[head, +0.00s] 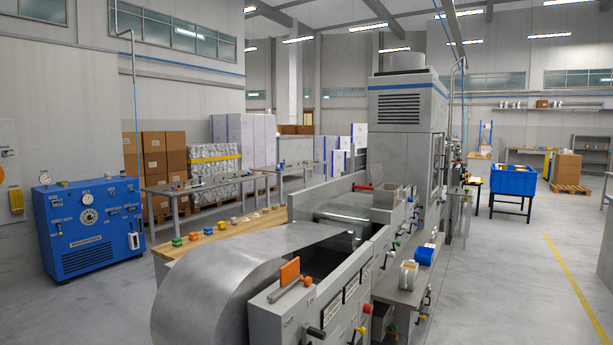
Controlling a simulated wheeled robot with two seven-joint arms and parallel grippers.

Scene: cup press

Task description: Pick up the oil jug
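A small white container with a yellow-orange part (407,273) stands on the grey side shelf (397,293) along the right side of the press. It looks like the oil jug, but it is too small to be sure. Neither of my grippers is in view.
The grey press (405,130) with its sheet-metal coil (225,280) fills the middle. A small blue bin (424,255) sits just behind the white container. A wooden bench (225,236) stands left. Open floor (510,290) lies right, with a blue crate (513,181) farther back.

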